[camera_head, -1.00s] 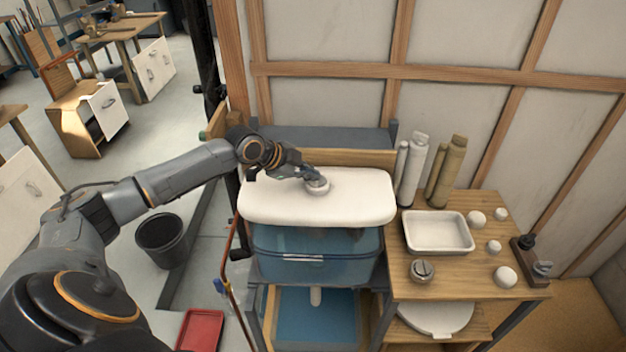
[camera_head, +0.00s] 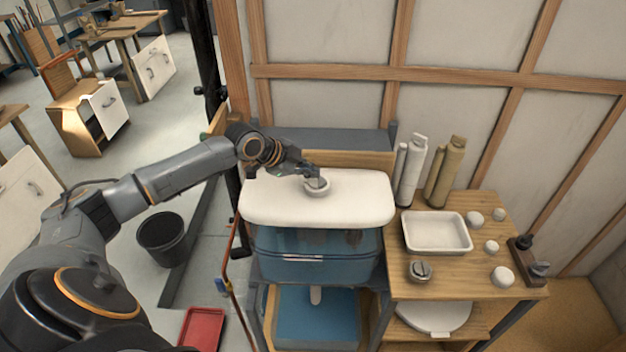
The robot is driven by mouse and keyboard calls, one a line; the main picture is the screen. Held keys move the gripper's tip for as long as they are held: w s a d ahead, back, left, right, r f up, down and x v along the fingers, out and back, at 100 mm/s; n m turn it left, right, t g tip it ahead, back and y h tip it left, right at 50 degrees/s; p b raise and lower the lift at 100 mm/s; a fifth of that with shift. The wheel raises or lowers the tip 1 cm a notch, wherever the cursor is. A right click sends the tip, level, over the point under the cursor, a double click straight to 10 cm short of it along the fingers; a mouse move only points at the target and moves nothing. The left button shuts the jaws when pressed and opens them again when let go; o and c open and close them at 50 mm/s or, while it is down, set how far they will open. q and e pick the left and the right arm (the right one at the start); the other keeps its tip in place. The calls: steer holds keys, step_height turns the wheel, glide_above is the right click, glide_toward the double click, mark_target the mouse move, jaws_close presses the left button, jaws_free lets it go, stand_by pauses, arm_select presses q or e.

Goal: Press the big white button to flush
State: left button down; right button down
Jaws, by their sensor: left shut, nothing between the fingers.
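The white button (camera_head: 317,189) is round and sits in the middle of the white cistern lid (camera_head: 360,200). The lid lies on a see-through blue tank (camera_head: 340,250). My left gripper (camera_head: 314,178) is shut and empty, with its fingertips at the top of the button from behind and the left. The tips seem to touch the button and hide part of it; how far it is pressed in I cannot tell. My right gripper is not in view.
A wooden side table (camera_head: 455,255) stands to the right with a white tray (camera_head: 437,232), several white knobs and upright tubes (camera_head: 412,170). A black bucket (camera_head: 161,240) and red tray (camera_head: 202,328) are on the floor at left. A panelled wall closes the back.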

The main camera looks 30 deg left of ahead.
mark_target(310, 183)
arm_select(q)
step_height(310, 183, up, 5)
steer(key=p, duration=0.4)
steer(key=shift+r, duration=0.1)
stand_by(0.8)
